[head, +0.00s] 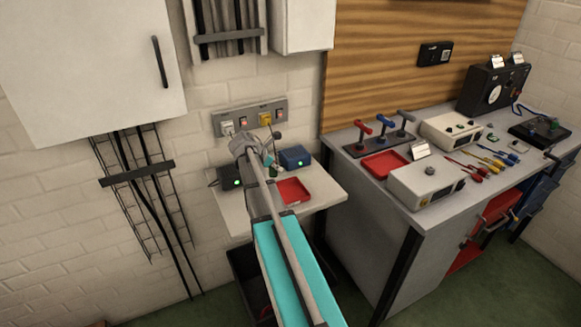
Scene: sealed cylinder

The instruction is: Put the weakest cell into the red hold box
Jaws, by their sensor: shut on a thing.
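My arm reaches up over the small wall shelf. My gripper (272,163) is at its end, small and partly hidden by the wrist. It is shut on a small dark green thing (273,172), too small here to tell whether it is a cell. A shallow red tray (293,190) lies on the shelf, just right of and in front of the gripper. Another red tray (384,164) lies on the workbench. I cannot tell which is the hold box. No strength marking on any cell can be read.
On the shelf (320,200), a black box with a green light (230,177) stands left and a blue box (295,157) right. A socket strip (250,118) is behind. The workbench (365,180) holds clamps, instruments and screwdrivers. A white cabinet (80,70) hangs upper left.

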